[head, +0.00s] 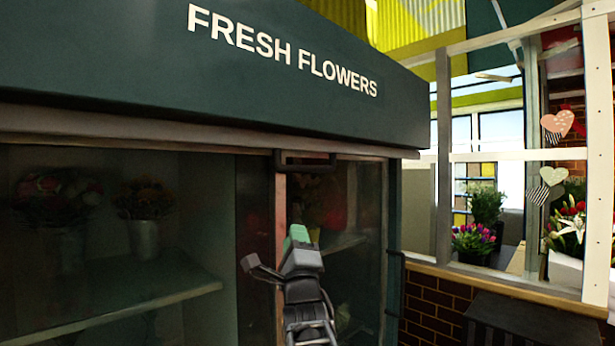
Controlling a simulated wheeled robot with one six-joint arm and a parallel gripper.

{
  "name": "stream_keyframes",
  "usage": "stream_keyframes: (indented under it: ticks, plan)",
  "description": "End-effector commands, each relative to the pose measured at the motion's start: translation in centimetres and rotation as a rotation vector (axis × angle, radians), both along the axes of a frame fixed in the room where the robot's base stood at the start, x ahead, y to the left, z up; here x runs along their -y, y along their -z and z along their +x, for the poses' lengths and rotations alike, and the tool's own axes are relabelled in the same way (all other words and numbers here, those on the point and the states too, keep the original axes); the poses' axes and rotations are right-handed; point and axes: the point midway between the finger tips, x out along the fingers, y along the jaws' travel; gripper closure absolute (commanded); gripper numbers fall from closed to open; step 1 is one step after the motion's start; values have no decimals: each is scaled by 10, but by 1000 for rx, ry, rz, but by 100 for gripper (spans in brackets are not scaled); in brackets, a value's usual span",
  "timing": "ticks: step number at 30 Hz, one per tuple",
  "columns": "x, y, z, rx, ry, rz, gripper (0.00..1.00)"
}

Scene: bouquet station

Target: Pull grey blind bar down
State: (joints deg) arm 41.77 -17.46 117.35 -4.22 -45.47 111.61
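The grey blind bar (190,132) runs along the lower edge of the dark green "FRESH FLOWERS" sign box, across the top of the glass flower cabinet. A dark loop handle (306,163) hangs under it, right of the cabinet's middle. The blind is up, with the glass uncovered below. My gripper (273,248) is in front of the cabinet, below the handle and apart from it in the picture. Its fingers are spread, one dark and to the left, the other near a green part. I see nothing between them.
The glass cabinet (120,260) holds flower buckets on shelves behind its panes. A vertical post (281,200) stands behind my gripper. At right are a brick wall (436,305) with a wooden ledge, a dark stool or table (530,322), and potted flowers (473,238).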

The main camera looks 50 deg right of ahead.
Motion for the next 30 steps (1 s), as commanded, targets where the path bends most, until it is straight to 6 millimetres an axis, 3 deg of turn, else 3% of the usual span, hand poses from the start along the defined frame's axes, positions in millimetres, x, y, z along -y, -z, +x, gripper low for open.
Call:
stream_keyframes:
  ticks: [4, 9, 21, 30]
  plan:
    - [12, -32, -26, 206, -58, -15, 69]
    - [17, -54, -35, 299, -101, -31, 69]
    - [47, -113, -1, 308, -107, -31, 69]
    - [65, -144, 20, 307, -106, -32, 69]
